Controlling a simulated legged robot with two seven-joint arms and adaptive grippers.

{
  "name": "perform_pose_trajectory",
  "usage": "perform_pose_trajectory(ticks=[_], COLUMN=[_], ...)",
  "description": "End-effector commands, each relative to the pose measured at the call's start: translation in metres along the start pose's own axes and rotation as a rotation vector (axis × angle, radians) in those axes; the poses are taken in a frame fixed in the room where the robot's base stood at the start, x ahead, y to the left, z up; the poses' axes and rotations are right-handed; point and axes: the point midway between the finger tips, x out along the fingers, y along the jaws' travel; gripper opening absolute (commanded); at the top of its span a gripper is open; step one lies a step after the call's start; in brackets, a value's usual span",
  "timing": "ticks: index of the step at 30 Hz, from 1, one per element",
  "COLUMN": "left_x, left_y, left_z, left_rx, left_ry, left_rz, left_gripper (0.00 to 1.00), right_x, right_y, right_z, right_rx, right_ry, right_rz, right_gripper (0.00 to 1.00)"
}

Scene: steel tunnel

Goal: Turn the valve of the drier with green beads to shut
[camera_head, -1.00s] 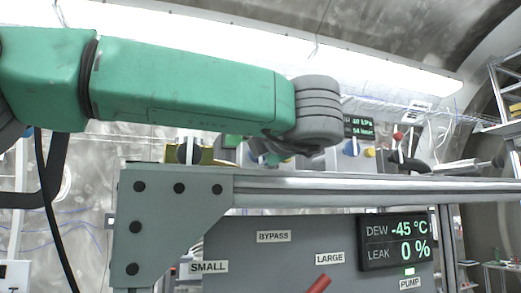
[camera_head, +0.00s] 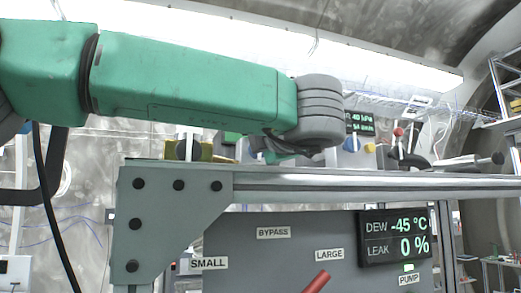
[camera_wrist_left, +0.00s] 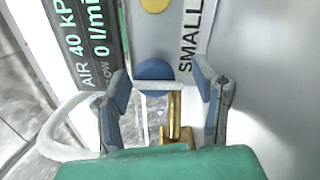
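My left arm (camera_head: 190,85) reaches across the upper left of the head view, and its wrist bends down behind the frame's top rail. In the left wrist view my left gripper (camera_wrist_left: 160,78) is open, its two blue-padded fingers apart. A brass part (camera_wrist_left: 175,115) and a pale crossbar (camera_wrist_left: 153,86) show between the fingers, with a blue round knob (camera_wrist_left: 154,69) just beyond. I cannot tell whether the fingers touch them. No green beads are clearly visible, so I cannot tell which drier this is. My right gripper is not in view.
A grey panel labelled BYPASS, SMALL and LARGE (camera_head: 300,235) carries a dew and leak display (camera_head: 394,238) and a red handle (camera_head: 317,281). The metal top rail (camera_head: 380,182) crosses in front. An air display (camera_wrist_left: 88,45) stands left in the wrist view, close to the gripper.

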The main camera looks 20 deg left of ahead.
Motion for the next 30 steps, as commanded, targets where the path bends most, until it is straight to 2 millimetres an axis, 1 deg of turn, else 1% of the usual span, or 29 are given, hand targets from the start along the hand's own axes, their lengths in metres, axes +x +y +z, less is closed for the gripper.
perform_pose_trajectory(ticks=[8,11,14,21,24,27,30], left_x=[-0.002,-0.008,-0.022,-0.073,-0.091,-0.105,-0.114], left_y=[0.004,0.005,0.005,0.003,0.001,0.001,-0.001], left_z=[-0.001,-0.001,0.000,0.001,0.002,0.002,0.003], left_rx=[-0.006,-0.006,-0.005,-0.003,-0.002,-0.003,-0.002], left_ry=[0.000,-0.001,-0.002,-0.002,-0.001,0.000,0.000], left_rz=[0.005,0.007,0.008,0.007,0.005,0.005,0.002], left_gripper=[0.54,0.54,0.54,0.54,0.54,0.54,0.54], right_x=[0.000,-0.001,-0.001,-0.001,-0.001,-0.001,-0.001], right_y=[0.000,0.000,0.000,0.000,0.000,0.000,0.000], right_z=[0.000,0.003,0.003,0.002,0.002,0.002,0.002], right_rx=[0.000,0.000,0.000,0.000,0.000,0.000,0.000], right_ry=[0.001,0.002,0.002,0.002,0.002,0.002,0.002], right_rz=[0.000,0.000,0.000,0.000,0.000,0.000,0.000], right_gripper=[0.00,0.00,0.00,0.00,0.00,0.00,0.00])
